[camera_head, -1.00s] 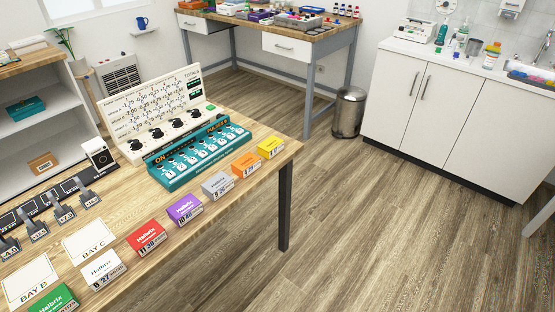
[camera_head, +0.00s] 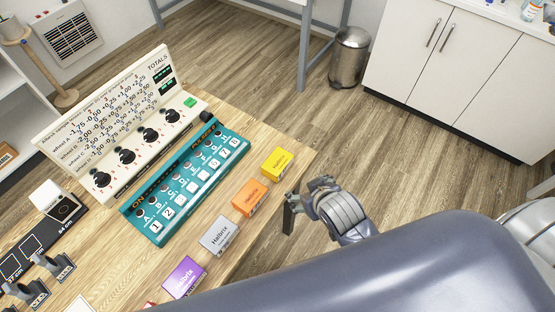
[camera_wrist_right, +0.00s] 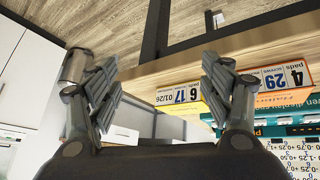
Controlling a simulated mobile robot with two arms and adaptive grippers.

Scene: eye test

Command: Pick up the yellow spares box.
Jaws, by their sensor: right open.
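The yellow spares box (camera_head: 277,163) sits at the right end of a row of small boxes on the wooden table, beyond the orange box (camera_head: 249,198). My right gripper (camera_head: 291,211) is open and empty, just right of the orange box and below the yellow one in the head view, apart from both. In the right wrist view, my gripper's fingers (camera_wrist_right: 161,82) are spread wide. The yellow box (camera_wrist_right: 217,104) shows there behind the right-hand finger, which hides part of it. My left gripper is not in view.
A grey box (camera_head: 220,236) and a purple box (camera_head: 184,277) continue the row. A teal switch panel (camera_head: 186,182) stands close behind the boxes, with a cream dial panel (camera_head: 122,122) behind it. A metal bin (camera_head: 349,57) stands on the floor. The floor right of the table is open.

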